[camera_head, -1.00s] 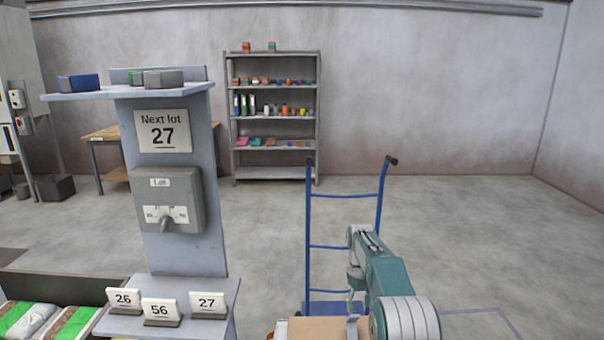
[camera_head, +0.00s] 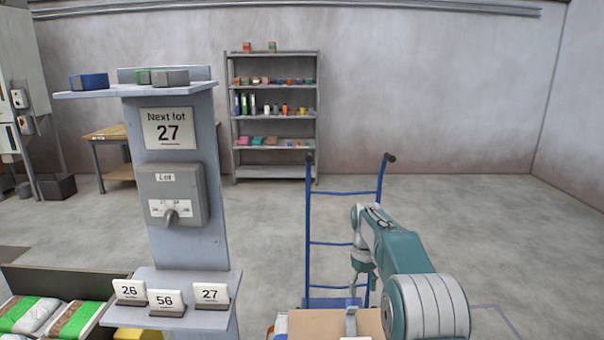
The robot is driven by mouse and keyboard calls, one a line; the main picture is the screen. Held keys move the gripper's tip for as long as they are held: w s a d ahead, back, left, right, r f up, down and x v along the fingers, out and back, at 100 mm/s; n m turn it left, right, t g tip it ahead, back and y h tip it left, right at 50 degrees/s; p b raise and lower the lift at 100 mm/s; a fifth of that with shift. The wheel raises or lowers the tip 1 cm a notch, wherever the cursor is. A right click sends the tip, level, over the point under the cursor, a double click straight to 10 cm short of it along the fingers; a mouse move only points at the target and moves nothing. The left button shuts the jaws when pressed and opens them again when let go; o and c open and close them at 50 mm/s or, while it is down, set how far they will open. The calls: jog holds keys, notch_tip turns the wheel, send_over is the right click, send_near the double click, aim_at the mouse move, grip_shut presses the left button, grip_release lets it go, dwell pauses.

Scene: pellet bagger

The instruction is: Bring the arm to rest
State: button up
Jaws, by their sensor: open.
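My arm, teal and white, stands at the lower right and is bent, with its forearm reaching away from me. My gripper (camera_head: 361,285) hangs down from the wrist, small and partly lost against the blue hand truck (camera_head: 308,230) behind it. It is open, and I see nothing held in it. Its fingertips are hard to make out.
A grey post carries a "Next lot 27" sign (camera_head: 169,129), a lot selector (camera_head: 173,196) and cards 26 (camera_head: 129,291), 56 (camera_head: 166,302) and 27 (camera_head: 211,295). Bags (camera_head: 75,320) lie lower left. A cardboard box (camera_head: 315,324) is below. Shelves (camera_head: 275,166) stand behind.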

jog(key=s+r+m+t, duration=0.2)
jog(key=s+r+t, duration=0.2)
jog(key=s+r, duration=1.3)
jog(key=s+f+m+t, duration=0.1)
jog(key=s+f, duration=0.1)
jog(key=s, duration=0.9)
jog(key=s+f+m+t, duration=0.1)
jog(key=s+f+t, duration=0.1)
jog(key=s, duration=0.9)
jog(key=shift+a+f+m+t, duration=0.25)
jog(key=shift+f+m+t, duration=0.05)
jog(key=shift+c, duration=1)
jog(key=shift+w+a, duration=0.1)
